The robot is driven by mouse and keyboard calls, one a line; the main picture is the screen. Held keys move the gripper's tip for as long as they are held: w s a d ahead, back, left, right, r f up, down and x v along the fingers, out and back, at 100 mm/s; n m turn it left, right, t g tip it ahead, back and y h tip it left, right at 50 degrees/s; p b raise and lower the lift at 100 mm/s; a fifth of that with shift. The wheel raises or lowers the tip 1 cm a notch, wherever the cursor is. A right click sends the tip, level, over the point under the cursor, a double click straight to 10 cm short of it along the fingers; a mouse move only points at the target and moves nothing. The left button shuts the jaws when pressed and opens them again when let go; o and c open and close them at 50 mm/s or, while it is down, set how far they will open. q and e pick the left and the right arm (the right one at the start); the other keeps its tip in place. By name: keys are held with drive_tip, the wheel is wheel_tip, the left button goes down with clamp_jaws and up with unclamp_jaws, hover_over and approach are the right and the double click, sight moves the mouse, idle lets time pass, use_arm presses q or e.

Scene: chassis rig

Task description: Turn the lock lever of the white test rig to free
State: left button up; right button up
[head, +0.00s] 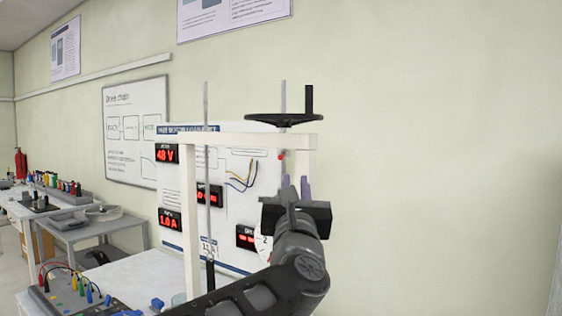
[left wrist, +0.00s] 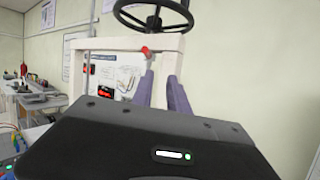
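The white test rig (head: 190,215) is a white frame with a crossbar and a black handwheel (head: 284,120) on top. A small red-tipped part (head: 281,155), which looks like the lock lever, sits just under the crossbar; it also shows in the left wrist view (left wrist: 146,51). How the lever is turned is too small to tell. My left gripper (head: 296,187) points up in front of the rig's right side. The red tip appears above and slightly left of the fingertips. My right gripper is out of view.
A panel with red displays (head: 168,153) stands behind the frame. A thin metal rod (head: 207,180) rises near its left post. A bench with a cable box (head: 75,290) is at lower left. The space to the right, before the wall, looks clear.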

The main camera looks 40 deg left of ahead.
sight(282, 154)
use_arm(q)
drive_tip(key=n, duration=0.2)
drive_tip(key=s+a+r+n+y, duration=0.1)
drive_tip(key=n, duration=0.1)
drive_tip(key=s+r+n+g, duration=0.1)
drive_tip(key=n, duration=0.1)
drive_tip(key=shift+a+r+y, duration=0.15)
drive_tip(key=shift+a+y, duration=0.05)
drive_tip(key=shift+y, duration=0.1)
drive_tip(key=p+x, duration=0.3)
drive_tip(key=x, duration=0.4)
drive_tip(key=shift+p, duration=0.35)
drive_tip(key=shift+w+a+r, duration=0.15)
drive_tip(key=shift+w+a, duration=0.1)
drive_tip(key=shift+w, duration=0.1)
clamp_jaws()
idle(0.5)
